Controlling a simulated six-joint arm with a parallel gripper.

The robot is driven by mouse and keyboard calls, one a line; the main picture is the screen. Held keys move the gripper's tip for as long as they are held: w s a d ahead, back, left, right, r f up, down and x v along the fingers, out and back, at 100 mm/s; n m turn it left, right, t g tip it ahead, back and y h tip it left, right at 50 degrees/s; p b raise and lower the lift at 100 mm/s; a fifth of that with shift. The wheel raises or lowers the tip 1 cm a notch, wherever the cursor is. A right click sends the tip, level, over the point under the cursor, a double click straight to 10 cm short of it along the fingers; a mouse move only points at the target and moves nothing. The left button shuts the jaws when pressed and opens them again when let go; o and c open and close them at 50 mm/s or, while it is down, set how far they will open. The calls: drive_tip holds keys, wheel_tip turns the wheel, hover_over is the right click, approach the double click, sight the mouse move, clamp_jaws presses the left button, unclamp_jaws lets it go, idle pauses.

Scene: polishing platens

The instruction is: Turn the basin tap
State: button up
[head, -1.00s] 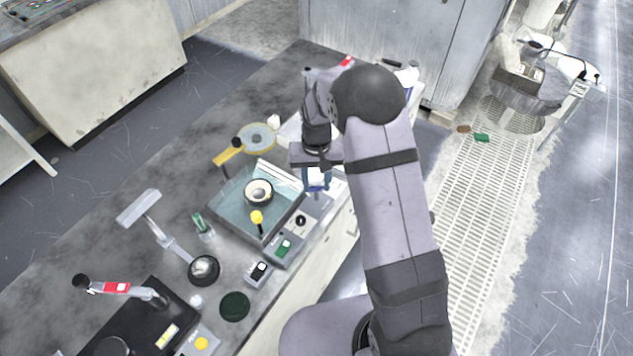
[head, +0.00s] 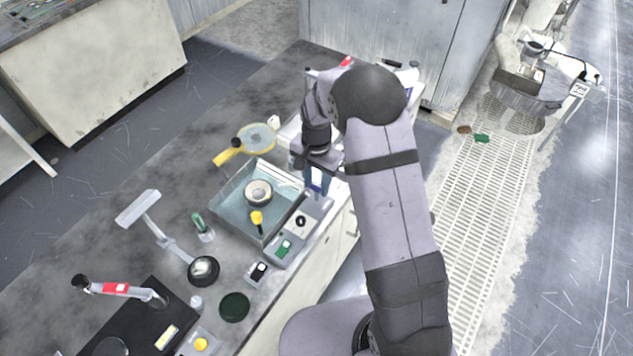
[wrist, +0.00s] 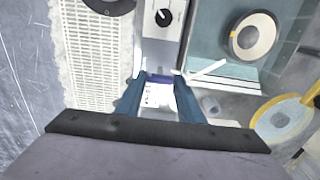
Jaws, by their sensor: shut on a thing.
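The basin (head: 225,207) is a clear-walled square tank holding a round platen (head: 258,193). It also shows at the upper right of the wrist view (wrist: 215,75). My gripper (head: 318,186) points down at the basin's right corner. In the wrist view, its two blue fingers (wrist: 159,82) are shut on a small dark-blue piece (wrist: 160,78), which I take as the basin tap's handle. A thin pale bar (wrist: 207,70) slants from the right fingertip towards the basin, perhaps the spout. The fingers and arm hide most of the tap in the head view.
A grey control panel (head: 301,221) with a black knob runs along the basin's near side. A yellow-handled disc (head: 257,138) lies behind the basin.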

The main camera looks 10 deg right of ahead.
sight(316, 187)
idle(0.4)
drive_tip(key=o, duration=1.1)
drive_tip(key=shift+c, duration=0.2)
drive_tip(key=shift+r+b, duration=0.9)
drive_tip(key=shift+r, duration=2.8)
